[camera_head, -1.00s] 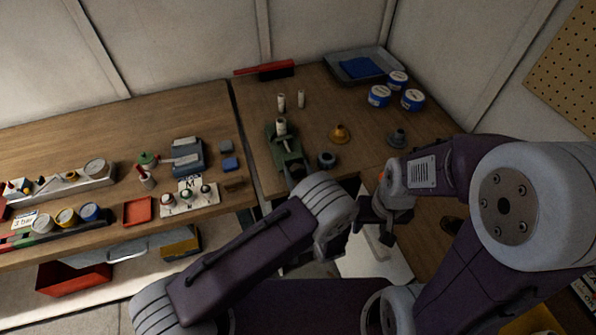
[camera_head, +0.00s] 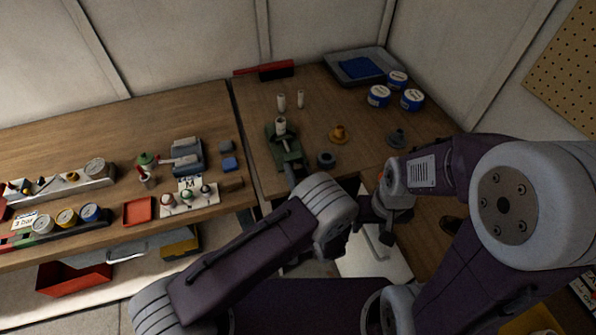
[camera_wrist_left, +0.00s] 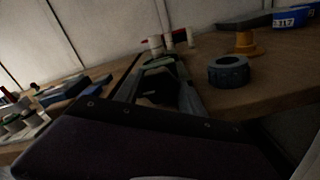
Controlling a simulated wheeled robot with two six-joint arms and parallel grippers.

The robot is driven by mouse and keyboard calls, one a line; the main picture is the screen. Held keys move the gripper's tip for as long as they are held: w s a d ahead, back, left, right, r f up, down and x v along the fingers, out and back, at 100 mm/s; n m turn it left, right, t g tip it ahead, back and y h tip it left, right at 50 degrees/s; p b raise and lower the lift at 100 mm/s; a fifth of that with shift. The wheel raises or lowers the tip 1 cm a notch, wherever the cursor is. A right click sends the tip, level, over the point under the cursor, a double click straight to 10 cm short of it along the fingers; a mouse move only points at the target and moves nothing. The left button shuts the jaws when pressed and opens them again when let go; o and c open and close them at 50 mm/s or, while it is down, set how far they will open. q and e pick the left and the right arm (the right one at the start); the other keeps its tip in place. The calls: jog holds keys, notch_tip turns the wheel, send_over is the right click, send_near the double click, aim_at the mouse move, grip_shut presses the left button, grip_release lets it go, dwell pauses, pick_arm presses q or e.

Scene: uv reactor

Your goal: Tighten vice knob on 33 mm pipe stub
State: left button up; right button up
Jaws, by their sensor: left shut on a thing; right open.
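The green vice (camera_head: 288,150) stands near the front edge of the right bench, with a white pipe stub (camera_head: 281,125) upright in it. It also shows ahead in the left wrist view (camera_wrist_left: 163,70). My left gripper (camera_head: 297,178) is at the front end of the vice and is shut on the vice knob, which is mostly hidden by the gripper and my arm. My right gripper (camera_head: 368,212) is open and empty, off the bench's front edge to the right.
Two loose white stubs (camera_head: 290,101) stand behind the vice. A dark ring (camera_head: 326,159), an orange funnel-like part (camera_head: 339,135) and a grey one (camera_head: 397,138) stand to its right. Blue-labelled tins (camera_head: 379,96) and a grey tray (camera_head: 345,67) are further back. The left bench holds several parts.

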dwell(0.3)
pick_arm(q)
jog(key=o, duration=1.4)
jog(key=shift+s+a, duration=0.1)
jog(key=shift+f, duration=0.15)
